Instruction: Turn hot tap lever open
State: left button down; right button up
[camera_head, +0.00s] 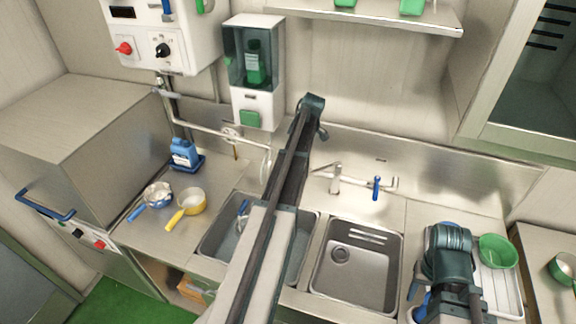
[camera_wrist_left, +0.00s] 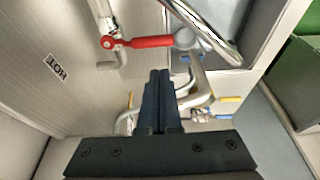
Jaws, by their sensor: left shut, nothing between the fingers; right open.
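The hot tap's red lever (camera_wrist_left: 150,42) lies across the upper part of the left wrist view, beside a metal tap body (camera_wrist_left: 108,42). A HOT label (camera_wrist_left: 57,68) is on the steel wall. My left gripper (camera_wrist_left: 160,74) is shut and empty; its fingertips show just below the lever, with a visible gap. In the head view my left arm hides the red lever. The cold tap's blue lever (camera_head: 376,187) stands upright right of the spout (camera_head: 336,178). My right gripper (camera_head: 447,255) is open over the drainer at the right; its fingertips are not clear.
Two sink basins (camera_head: 358,270) lie below the taps, the left one partly behind my left arm. A yellow pan (camera_head: 192,203) and a blue-handled pan (camera_head: 158,194) stand on the left counter. A soap dispenser (camera_head: 254,70) hangs on the wall. A green bowl (camera_head: 498,250) is at right.

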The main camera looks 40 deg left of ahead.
pick_arm(q)
jog(key=shift+f, duration=0.15)
jog(key=w+b+x, duration=0.1)
jog(key=b+x, duration=0.8)
jog(key=shift+s+f, duration=0.35)
jog(key=shift+s, duration=0.15)
jog(key=shift+d+n, duration=0.2)
jog(key=shift+n, duration=0.1)
